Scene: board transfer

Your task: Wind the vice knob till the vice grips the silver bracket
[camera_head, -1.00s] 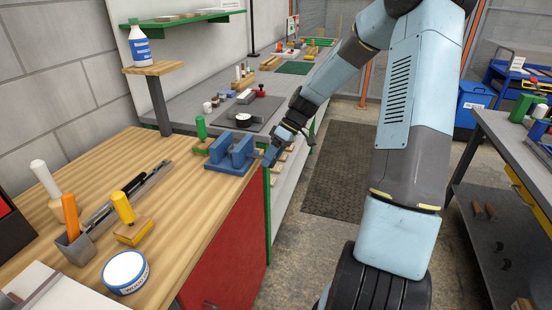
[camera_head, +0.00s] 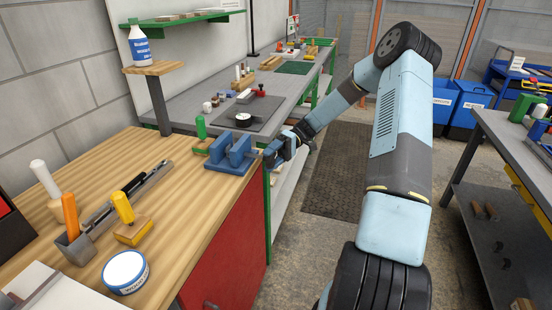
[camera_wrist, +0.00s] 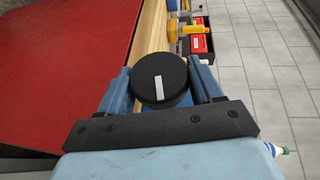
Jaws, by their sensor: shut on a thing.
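The blue vice (camera_head: 232,155) stands at the far right corner of the wooden bench. My gripper (camera_head: 270,157) is at the vice's right side. In the wrist view the vice knob (camera_wrist: 160,80) is a round black disc with a white bar mark, tilted slightly from upright. My gripper (camera_wrist: 161,86) has one blue finger on each side of the knob and is shut on it. In the head view my gripper hides the knob. I cannot make out the silver bracket between the vice jaws.
On the wooden bench (camera_head: 195,190) are a green-handled tool (camera_head: 201,129) beside the vice, a yellow-handled tool (camera_head: 125,213) and a round tin (camera_head: 125,272). A red panel (camera_head: 228,255) drops below the bench edge.

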